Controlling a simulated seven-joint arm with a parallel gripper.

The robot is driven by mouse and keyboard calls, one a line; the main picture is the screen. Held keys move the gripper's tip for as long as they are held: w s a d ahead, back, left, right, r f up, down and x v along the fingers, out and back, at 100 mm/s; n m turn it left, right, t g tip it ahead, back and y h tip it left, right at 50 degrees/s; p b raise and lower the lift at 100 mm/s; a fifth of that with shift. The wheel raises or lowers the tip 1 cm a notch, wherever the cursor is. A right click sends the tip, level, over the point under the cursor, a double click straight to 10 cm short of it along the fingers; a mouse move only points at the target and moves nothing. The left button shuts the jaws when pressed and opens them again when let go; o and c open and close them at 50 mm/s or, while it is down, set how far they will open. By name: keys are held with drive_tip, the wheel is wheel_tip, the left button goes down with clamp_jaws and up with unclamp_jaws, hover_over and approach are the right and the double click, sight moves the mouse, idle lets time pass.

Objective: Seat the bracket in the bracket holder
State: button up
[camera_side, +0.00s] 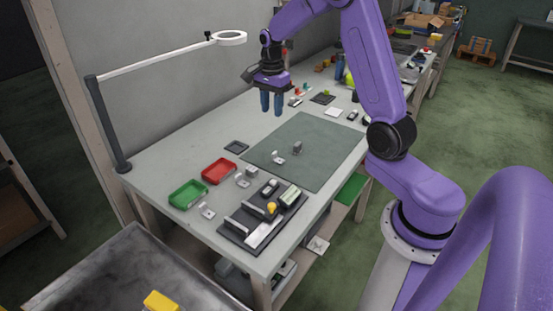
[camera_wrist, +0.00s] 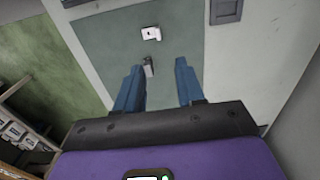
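Two small parts stand apart on the grey-green mat (camera_side: 318,132). One is a pale, L-shaped part (camera_side: 278,159), which shows white in the wrist view (camera_wrist: 151,33). The other is a darker grey upright block (camera_side: 297,148), seen in the wrist view (camera_wrist: 148,67) between the finger lines but far below them. I cannot tell for sure which is the bracket and which the holder. My gripper (camera_side: 271,112) is open and empty, its blue fingers pointing down, high above the table behind the mat in the side view. Its fingers also show in the wrist view (camera_wrist: 158,65).
A red bin (camera_side: 218,171), a green bin (camera_side: 188,194) and a dark fixture tray (camera_side: 232,228) with a yellow part stand at the near end. A lamp arm (camera_side: 155,61) reaches over the table's left side. Small parts lie beyond the mat. Most of the mat is clear.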

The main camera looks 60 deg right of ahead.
hover_over(278, 158)
drive_tip(key=w+a, duration=0.1)
wheel_tip(278, 158, down, 12)
drive_tip(key=shift+w+a+r, duration=0.15)
drive_tip(key=shift+r, duration=0.05)
drive_tip(key=shift+d+f, duration=0.15)
drive_tip(key=shift+f, duration=1.15)
drive_tip(key=shift+d+f, duration=0.1)
drive_tip(key=shift+f, duration=1.2)
clamp_jaws()
